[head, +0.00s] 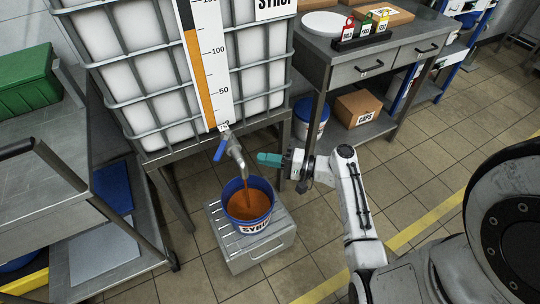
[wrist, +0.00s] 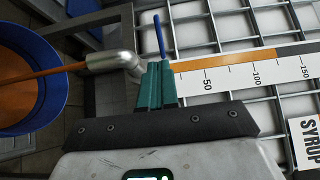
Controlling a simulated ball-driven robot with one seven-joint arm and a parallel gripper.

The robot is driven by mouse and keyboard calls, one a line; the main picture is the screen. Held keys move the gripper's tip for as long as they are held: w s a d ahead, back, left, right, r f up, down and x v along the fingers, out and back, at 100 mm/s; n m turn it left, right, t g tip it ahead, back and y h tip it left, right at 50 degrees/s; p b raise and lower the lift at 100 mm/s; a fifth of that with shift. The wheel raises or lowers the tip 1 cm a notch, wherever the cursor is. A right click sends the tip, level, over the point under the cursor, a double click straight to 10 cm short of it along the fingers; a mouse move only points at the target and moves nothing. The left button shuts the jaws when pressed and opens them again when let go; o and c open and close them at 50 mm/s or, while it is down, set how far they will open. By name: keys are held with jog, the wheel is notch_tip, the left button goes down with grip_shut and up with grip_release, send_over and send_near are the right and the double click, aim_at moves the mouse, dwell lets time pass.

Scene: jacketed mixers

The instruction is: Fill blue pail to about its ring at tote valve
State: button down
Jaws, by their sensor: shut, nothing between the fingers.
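The blue pail (head: 243,226) stands upright on a grey slotted stand under the tote valve (head: 235,150). An orange-brown stream of syrup (head: 245,183) runs from the spout into it, and syrup covers the inside below the rim. I cannot make out the ring. The valve's blue lever (head: 221,149) points down and left. My gripper (head: 262,158) is shut and empty, right of the spout and apart from it in the head view. In the wrist view the teal fingers (wrist: 157,88) are together, with the lever (wrist: 160,35), spout (wrist: 110,63) and pail (wrist: 58,95) beyond.
The caged syrup tote (head: 160,105) with its orange level gauge (head: 206,75) stands behind the valve. A metal bench (head: 315,68) is at the right, a grey cart (head: 50,180) at the left. Tiled floor is clear right of the stand (head: 255,252).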

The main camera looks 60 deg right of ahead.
aim_at(222, 153)
jog(key=x, duration=1)
jog(key=shift+a, duration=0.25)
jog(key=shift+w, duration=0.1)
jog(key=shift+w+a, duration=0.35)
jog(key=shift+w, duration=0.05)
